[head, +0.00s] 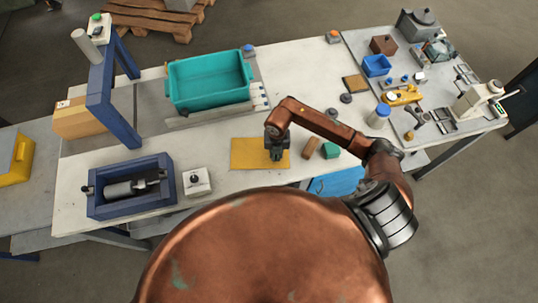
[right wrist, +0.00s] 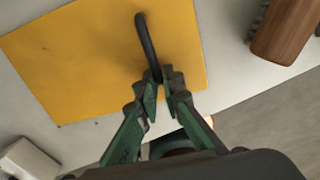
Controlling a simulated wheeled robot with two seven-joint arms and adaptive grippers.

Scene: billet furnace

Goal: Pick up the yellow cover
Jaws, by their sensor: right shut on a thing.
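The yellow cover (head: 246,154) is a flat yellow plate on the white worktable, near its front edge, left of my right arm. In the right wrist view the yellow cover (right wrist: 100,60) has a dark bar handle (right wrist: 148,45) standing on it. My right gripper (head: 275,154) points down over the cover, and its green fingers (right wrist: 162,82) are shut on the near end of the handle. In the head view the gripper hides the handle. I cannot tell whether the cover is lifted off the table. My left gripper is not in view.
A teal bin (head: 208,82) stands behind the cover. A blue frame with a cylinder (head: 130,186) and a white button box (head: 196,181) are to the left. Tools crowd the right table.

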